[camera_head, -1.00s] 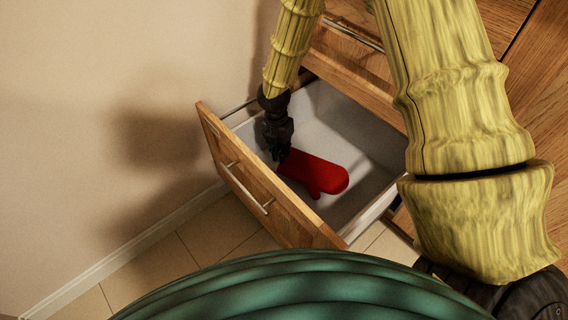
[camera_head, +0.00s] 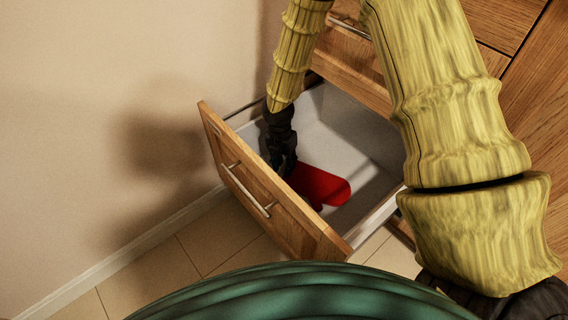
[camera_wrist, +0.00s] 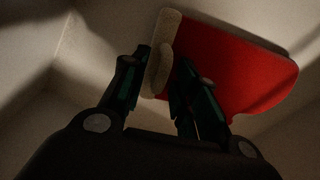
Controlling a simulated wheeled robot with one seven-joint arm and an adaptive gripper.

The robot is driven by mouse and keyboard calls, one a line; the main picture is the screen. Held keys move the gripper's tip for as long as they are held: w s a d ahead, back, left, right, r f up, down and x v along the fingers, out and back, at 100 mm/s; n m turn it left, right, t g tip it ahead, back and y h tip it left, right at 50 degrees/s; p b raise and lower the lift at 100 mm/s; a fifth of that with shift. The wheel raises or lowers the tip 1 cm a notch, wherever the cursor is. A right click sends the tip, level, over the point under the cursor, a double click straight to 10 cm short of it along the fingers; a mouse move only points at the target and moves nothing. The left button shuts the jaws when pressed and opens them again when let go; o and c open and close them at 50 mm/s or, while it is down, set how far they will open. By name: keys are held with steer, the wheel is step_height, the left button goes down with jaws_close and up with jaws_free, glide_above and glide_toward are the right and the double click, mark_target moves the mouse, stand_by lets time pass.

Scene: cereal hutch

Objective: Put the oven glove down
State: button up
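The red oven glove (camera_head: 320,186) is inside the open drawer (camera_head: 358,226), low over its pale floor. Whether it touches the floor is hard to tell. My gripper (camera_head: 285,168) is down in the drawer at the cuff end of the glove. In the wrist view, the fingers of my gripper (camera_wrist: 163,72) stand on both sides of the beige cuff and appear closed on it. The red body of the glove (camera_wrist: 235,65) extends to the right beyond the fingers. The fingertips are dark and partly hidden in the head view.
The drawer's wooden front (camera_head: 262,190) with its metal handle (camera_head: 245,190) stands out over the tiled floor (camera_head: 205,240). A plain wall (camera_head: 120,100) is close on the left. Wooden cabinet fronts (camera_head: 350,62) rise behind the drawer.

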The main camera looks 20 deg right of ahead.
stand_by(0.3)
step_height(320, 180, up, 12)
steer(key=p, duration=0.7)
steer(key=shift+w+a, duration=0.3)
steer(key=shift+w, duration=0.05)
stand_by(0.8)
